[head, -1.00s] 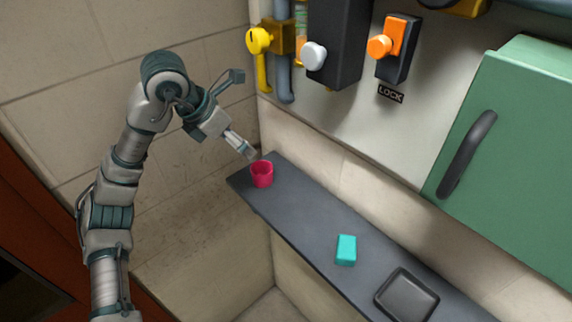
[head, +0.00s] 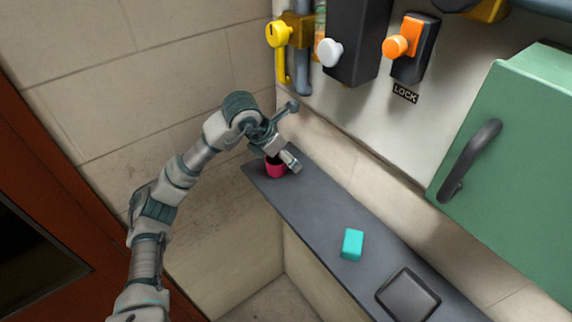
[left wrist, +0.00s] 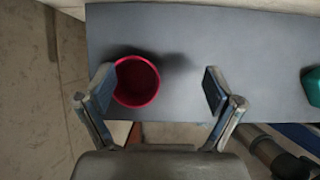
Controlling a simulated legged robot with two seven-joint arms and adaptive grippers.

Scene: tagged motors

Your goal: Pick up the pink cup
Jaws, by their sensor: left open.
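The pink cup (head: 275,169) stands upright at the far left end of the grey shelf, partly hidden by my left gripper (head: 287,157) in the head view. In the left wrist view the cup (left wrist: 137,81) is seen from above, its round opening facing the camera. My left gripper (left wrist: 160,90) is open there, its two fingers spread apart. The cup is near the left finger, overlapping it in the picture; I cannot tell if they touch. The right finger is well apart from the cup. My right gripper is not in view.
The grey shelf (head: 318,216) runs along the wall. It also holds a teal block (head: 352,244) and a dark square tray (head: 408,294). A green cabinet (head: 530,150) and a panel with yellow, white and orange knobs (head: 396,46) are above. Shelf between cup and block is clear.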

